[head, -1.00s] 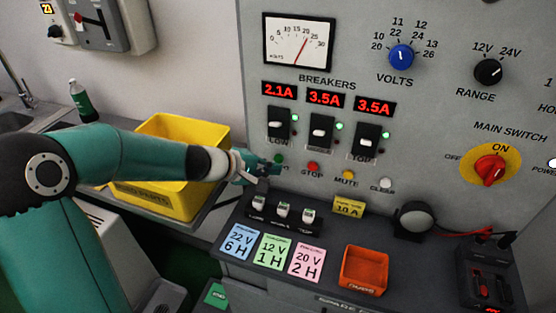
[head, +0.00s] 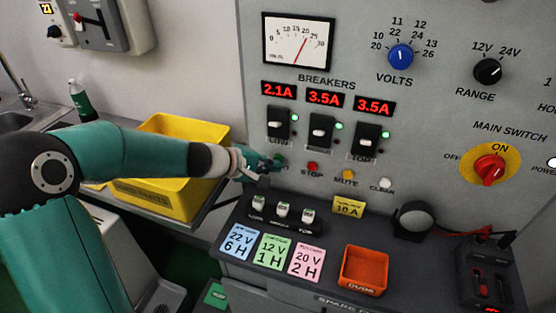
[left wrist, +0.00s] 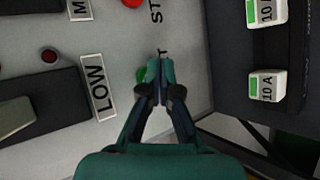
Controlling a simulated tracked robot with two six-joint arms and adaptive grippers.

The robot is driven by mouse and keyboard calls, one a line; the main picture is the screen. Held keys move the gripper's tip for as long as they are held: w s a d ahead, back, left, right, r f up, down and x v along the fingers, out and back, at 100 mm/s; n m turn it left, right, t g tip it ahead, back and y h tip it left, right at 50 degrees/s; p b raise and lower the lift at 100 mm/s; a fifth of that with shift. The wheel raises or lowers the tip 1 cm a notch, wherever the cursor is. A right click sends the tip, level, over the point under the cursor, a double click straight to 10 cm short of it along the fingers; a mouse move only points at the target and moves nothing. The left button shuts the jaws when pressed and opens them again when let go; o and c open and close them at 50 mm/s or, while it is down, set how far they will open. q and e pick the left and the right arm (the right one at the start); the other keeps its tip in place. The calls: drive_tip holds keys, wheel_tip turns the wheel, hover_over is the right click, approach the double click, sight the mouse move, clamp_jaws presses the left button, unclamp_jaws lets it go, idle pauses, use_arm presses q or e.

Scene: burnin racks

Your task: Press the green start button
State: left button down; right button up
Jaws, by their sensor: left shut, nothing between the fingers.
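The green start button (left wrist: 141,76) is on the grey panel, below the LOW breaker. In the left wrist view, part of it shows just left of my fingertips, beside the partly covered START label. In the head view it is mostly hidden by my gripper. My left gripper (head: 280,163) is shut and empty, its fingertips at the panel by the button. They also show in the left wrist view (left wrist: 160,66), very close to the button and overlapping its edge. I cannot tell whether they touch it or whether it is pushed in. My right gripper is not in view.
The red STOP button (head: 312,168), the MUTE button (head: 348,174) and the CLEAR button (head: 385,183) sit to the right. The LOW breaker (head: 278,122) is above. A row of small fuses (head: 282,211) stands on the ledge below. A yellow bin (head: 170,200) is behind my left arm.

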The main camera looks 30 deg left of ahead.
use_arm(q)
drive_tip(key=shift+w+a, duration=0.1)
drive_tip(key=shift+w, duration=0.3)
idle(0.5)
drive_tip(key=shift+s, duration=0.2)
drive_tip(key=shift+s+d+b, duration=0.2)
drive_tip(key=shift+s+b, duration=0.35)
drive_tip(key=shift+s, duration=0.1)
drive_tip(key=shift+s+d+b, duration=0.2)
drive_tip(key=shift+s+b, duration=0.15)
drive_tip(key=shift+s, duration=0.45)
drive_tip(key=shift+s+d+b, duration=0.2)
drive_tip(key=shift+s+b, duration=0.15)
drive_tip(key=shift+s, duration=0.5)
drive_tip(key=shift+s+d+b, duration=0.2)
drive_tip(key=shift+s+b, duration=0.15)
drive_tip(key=shift+s, duration=0.45)
